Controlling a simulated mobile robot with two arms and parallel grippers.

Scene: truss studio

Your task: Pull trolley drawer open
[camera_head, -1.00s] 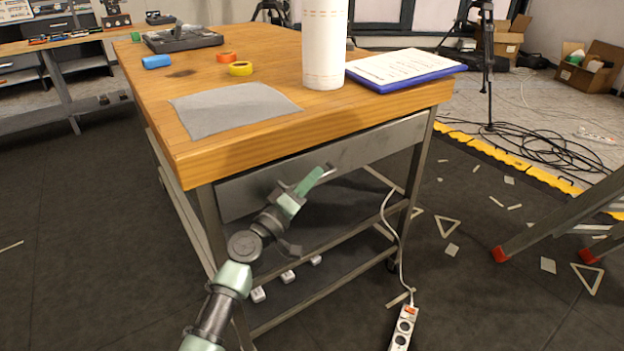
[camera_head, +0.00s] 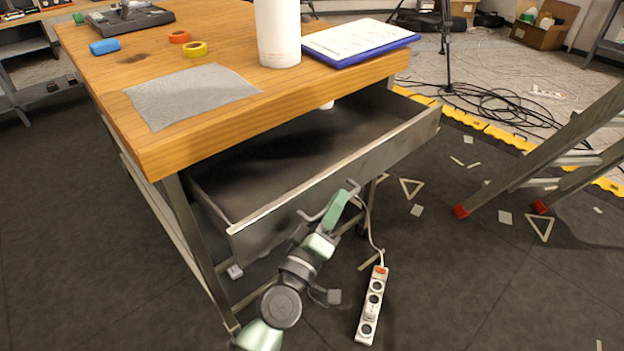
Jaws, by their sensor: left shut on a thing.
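The trolley (camera_head: 168,160) has a thick wooden top and a grey metal frame. Its grey metal drawer (camera_head: 330,180) is pulled well out, and I see down into its dark interior. A small white thing (camera_head: 327,105) shows near the drawer's back, partly under the top. My left gripper (camera_head: 336,206) is at the middle of the drawer front, shut on the drawer handle (camera_head: 312,214), which is mostly hidden by the fingers. My right gripper is not in view.
On the top are a white roll (camera_head: 278,35), a blue-edged pad (camera_head: 360,42), grey cloth (camera_head: 190,94) and tape rolls (camera_head: 195,48). A power strip (camera_head: 373,305) lies on the floor right of my arm. A ladder (camera_head: 545,150) stands at right.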

